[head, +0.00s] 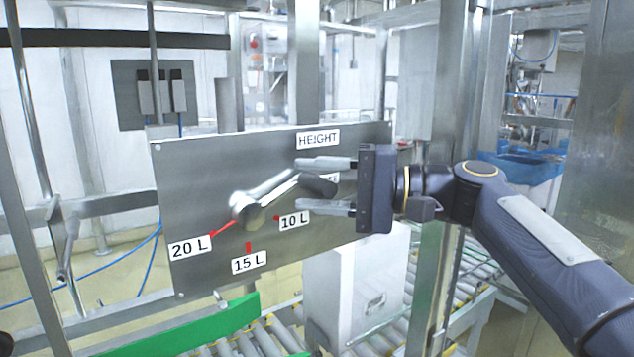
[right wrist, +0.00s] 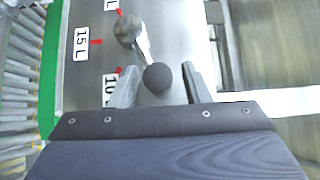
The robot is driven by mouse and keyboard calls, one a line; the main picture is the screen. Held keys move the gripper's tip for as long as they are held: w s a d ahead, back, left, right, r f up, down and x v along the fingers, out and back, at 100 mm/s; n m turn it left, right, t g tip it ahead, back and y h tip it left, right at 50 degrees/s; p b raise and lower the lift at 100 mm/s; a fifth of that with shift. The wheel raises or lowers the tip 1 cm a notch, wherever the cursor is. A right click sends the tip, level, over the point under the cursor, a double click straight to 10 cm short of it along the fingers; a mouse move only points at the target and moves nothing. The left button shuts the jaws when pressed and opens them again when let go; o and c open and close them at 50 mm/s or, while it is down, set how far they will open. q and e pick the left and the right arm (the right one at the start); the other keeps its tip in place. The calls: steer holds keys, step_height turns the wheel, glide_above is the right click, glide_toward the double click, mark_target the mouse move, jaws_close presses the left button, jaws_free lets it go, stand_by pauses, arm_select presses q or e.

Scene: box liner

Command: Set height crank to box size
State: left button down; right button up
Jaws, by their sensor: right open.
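The height crank (head: 249,208) is a metal hub and arm on a grey panel (head: 205,190) labelled HEIGHT. Its arm points up and right, past the 10 L label (head: 294,221), and ends in a dark knob (head: 319,186). The 15 L label (head: 249,262) and 20 L label (head: 190,247) sit lower and left. My right gripper (head: 300,186) is open, one finger above and one below the knob. In the right wrist view the knob (right wrist: 157,77) shows between the open fingers. Another label behind the knob is mostly hidden. My left gripper is out of view.
A white box (head: 352,285) stands on the roller conveyor (head: 270,337) below and behind the panel. A green guide rail (head: 215,325) runs at the lower left. A metal post (head: 445,120) rises behind my right arm.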

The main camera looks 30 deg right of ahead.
jaws_close()
steer(key=shift+r, duration=0.35)
stand_by(0.4)
